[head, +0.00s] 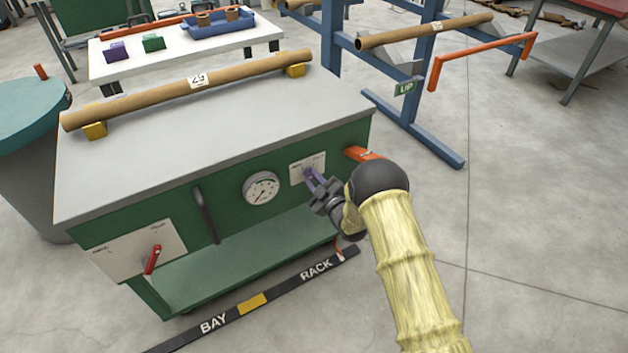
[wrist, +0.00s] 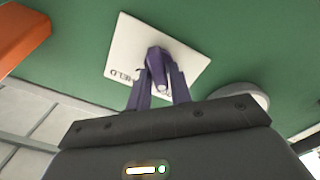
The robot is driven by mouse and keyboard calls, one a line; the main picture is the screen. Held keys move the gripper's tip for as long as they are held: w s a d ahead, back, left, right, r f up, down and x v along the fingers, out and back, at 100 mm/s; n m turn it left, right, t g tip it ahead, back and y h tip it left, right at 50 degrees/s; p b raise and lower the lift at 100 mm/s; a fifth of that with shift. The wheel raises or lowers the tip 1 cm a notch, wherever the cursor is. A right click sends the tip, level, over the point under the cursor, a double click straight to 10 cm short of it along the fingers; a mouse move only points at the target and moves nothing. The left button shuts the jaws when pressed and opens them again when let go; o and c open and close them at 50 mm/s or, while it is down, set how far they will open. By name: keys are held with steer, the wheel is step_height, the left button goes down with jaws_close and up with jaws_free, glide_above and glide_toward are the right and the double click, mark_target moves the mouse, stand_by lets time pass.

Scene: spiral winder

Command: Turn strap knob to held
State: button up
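The strap knob (head: 314,181) is purple and sits on a small white plate (head: 302,167) at the right end of the green bench front. In the wrist view the knob (wrist: 157,66) stands out from its white plate (wrist: 185,62), with upside-down lettering that seems to read HELD at the plate's lower left. My gripper (head: 322,190) is at the knob. In the wrist view its two dark fingers (wrist: 159,88) lie on either side of the knob, close against it. The exact contact at the fingertips is partly hidden, and the knob's exact pointing is hard to read.
A round gauge (head: 261,188) is left of the knob plate. An orange part (head: 362,154) juts out just right of it. A black handle (head: 205,214) and a red lever (head: 152,259) are farther left.

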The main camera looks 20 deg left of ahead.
jaws_close()
steer(key=shift+m, duration=0.4)
steer(key=m, duration=0.3)
steer(key=shift+w+d, duration=0.1)
steer(key=m+b, duration=0.1)
steer(key=m, duration=0.3)
steer(key=shift+d, duration=0.1)
steer(key=m, duration=0.4)
steer(key=shift+w+b, duration=0.15)
steer(key=shift+b, duration=0.2)
steer(key=shift+f+m+b, duration=0.1)
steer(key=shift+m+b, duration=0.2)
steer(key=shift+m, duration=1.8)
